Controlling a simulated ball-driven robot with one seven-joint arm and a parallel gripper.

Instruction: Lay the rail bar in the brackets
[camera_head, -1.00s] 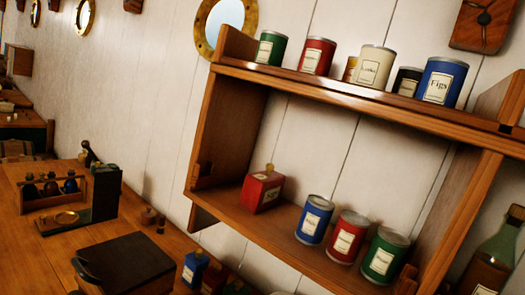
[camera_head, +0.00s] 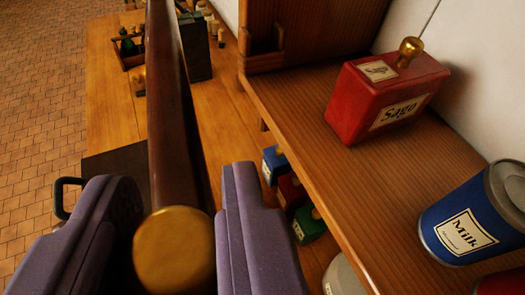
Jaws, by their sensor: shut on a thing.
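The rail bar (camera_head: 176,110) is a long dark brown rod with a brass cap (camera_head: 174,252) on its near end. My gripper (camera_head: 178,195), with two purple fingers, is shut on the bar near this capped end. The bar runs away from me to the top of the view, left of the shelf's front edge and apart from it. A wooden bracket (camera_head: 265,53) with a notch stands at the far front corner of the lower shelf (camera_head: 300,90). The other bracket is out of view. The bar's far end is cut off by the top of the view.
On the shelf stand a red Sago tin (camera_head: 385,95) with a brass knob and a blue Milk can (camera_head: 470,222). Below, small blue, red and green tins stand on the wooden counter (camera_head: 110,100). A dark box (camera_head: 115,165) sits left of the bar. Tiled floor shows at left.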

